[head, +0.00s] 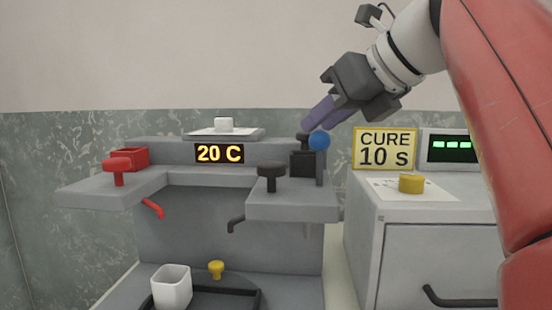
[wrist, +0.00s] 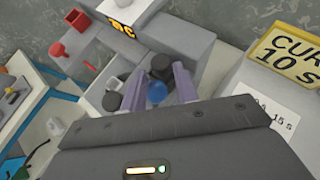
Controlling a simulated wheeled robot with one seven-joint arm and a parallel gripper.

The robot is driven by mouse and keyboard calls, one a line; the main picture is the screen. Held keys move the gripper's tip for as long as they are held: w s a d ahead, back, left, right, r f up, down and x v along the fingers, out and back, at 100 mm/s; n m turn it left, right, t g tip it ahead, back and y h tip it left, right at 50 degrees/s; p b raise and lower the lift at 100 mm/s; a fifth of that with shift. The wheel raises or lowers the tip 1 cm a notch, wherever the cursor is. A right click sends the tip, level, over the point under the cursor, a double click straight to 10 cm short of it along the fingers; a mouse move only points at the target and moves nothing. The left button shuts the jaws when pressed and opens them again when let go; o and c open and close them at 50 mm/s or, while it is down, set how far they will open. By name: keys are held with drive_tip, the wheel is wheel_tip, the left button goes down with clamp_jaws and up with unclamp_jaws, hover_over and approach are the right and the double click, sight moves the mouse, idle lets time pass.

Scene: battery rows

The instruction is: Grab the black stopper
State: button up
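A black stopper-like piece (head: 303,140) stands on top of a small black box (head: 303,164) on the right shelf of the grey machine. In the wrist view its dark rounded top (wrist: 162,66) shows between and just beyond my fingers. My gripper (head: 320,119) comes down from the upper right with purple fingers. In the wrist view my gripper (wrist: 159,86) has its fingers apart with a gap, and I see no grip on the black piece. A black wide-topped knob (head: 271,172) stands nearer the shelf's front; it also shows in the wrist view (wrist: 112,101).
A blue ball (head: 319,140) on a grey post stands close beside the black box, near my fingers. The left shelf holds a red box (head: 134,155) and red knob (head: 118,164). Below are a white cup (head: 171,287) and yellow knob (head: 216,268). A grey cabinet (head: 440,240) stands right.

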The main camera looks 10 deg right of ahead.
drive_tip(key=b+x, duration=0.1)
drive_tip(key=x, duration=0.4)
drive_tip(key=shift+w+f, duration=0.1)
drive_tip(key=shift+w, duration=0.05)
drive_tip(key=shift+c, duration=0.4)
drive_tip(key=c, duration=0.5)
wheel_tip(320, 180, up, 6)
drive_tip(key=p, duration=0.3)
drive_tip(key=shift+f, duration=0.25)
drive_tip(key=shift+r, duration=2.2)
